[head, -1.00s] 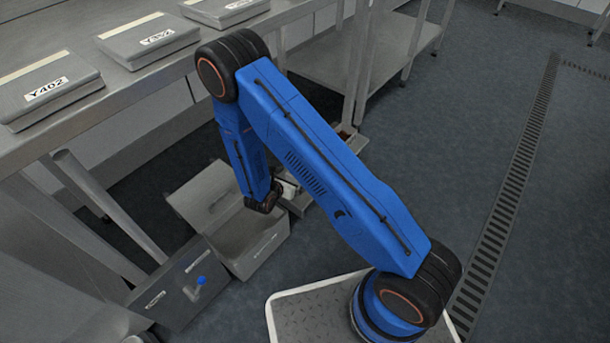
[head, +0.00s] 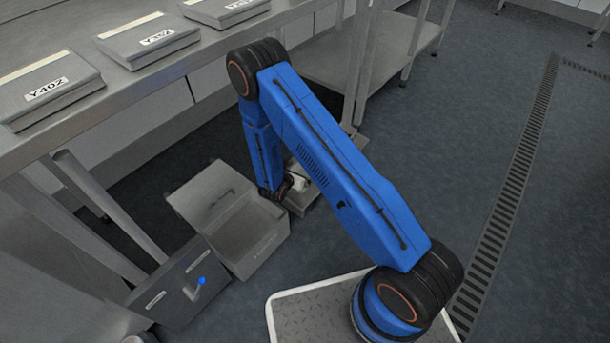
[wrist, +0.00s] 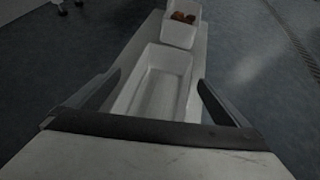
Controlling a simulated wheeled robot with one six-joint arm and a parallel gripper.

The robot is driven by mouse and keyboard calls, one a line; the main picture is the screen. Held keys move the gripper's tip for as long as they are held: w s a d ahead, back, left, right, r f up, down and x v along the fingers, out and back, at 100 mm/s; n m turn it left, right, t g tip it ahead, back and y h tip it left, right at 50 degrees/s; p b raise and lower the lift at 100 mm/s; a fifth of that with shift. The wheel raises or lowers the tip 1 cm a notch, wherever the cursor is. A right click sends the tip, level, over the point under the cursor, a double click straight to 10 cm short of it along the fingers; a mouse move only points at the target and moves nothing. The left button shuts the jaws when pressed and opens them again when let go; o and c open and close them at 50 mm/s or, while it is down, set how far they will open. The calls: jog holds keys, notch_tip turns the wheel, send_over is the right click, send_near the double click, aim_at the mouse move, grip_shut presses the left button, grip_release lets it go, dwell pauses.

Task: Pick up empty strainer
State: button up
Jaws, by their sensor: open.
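In the wrist view, an empty white rectangular strainer (wrist: 153,84) lies on a grey stand (wrist: 137,45). My gripper (wrist: 160,88) is open, with one finger at each side of the strainer's near part. I cannot tell whether the fingers touch it. The strainer's near end is hidden behind the gripper body. In the head view, the arm reaches down to the low stand (head: 302,203) and hides most of what is there, including the fingers.
A second white container (wrist: 181,34) with brown dates stands just beyond. In the head view, an open grey box (head: 250,245) sits left of the arm, beside a grey case (head: 175,300). A steel table (head: 150,75) holds labelled grey boxes.

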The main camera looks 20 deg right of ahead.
jog(key=shift+c, duration=0.3)
jog(key=c, duration=1.5)
jog(key=shift+o, duration=0.2)
